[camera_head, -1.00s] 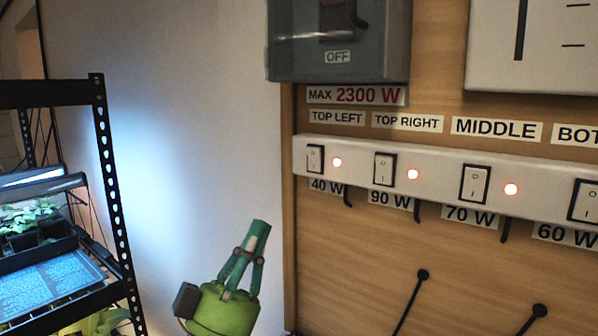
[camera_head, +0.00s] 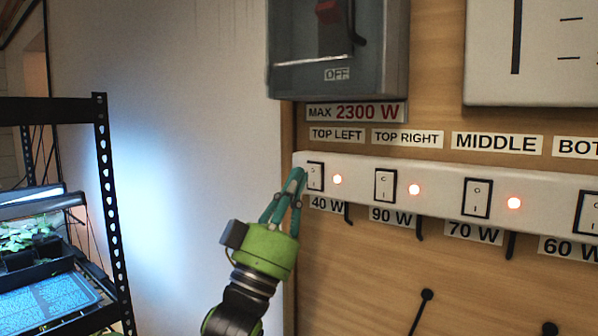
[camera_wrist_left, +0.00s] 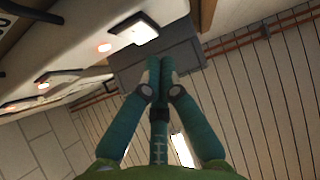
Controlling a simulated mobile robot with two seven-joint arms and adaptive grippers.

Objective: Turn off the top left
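The top left switch (camera_head: 315,176) is a white rocker in a black frame at the left end of the white power strip (camera_head: 446,184). It sits under the "TOP LEFT" label (camera_head: 337,135) and above "40 W". My right gripper is not in view.
More switches follow to the right: top right (camera_head: 385,186), middle (camera_head: 477,198) and one more at the edge; the visible lights are lit. A grey main switch box (camera_head: 338,84) is above. A black plant rack (camera_head: 106,190) stands left. Dark hooks hang below the strip.

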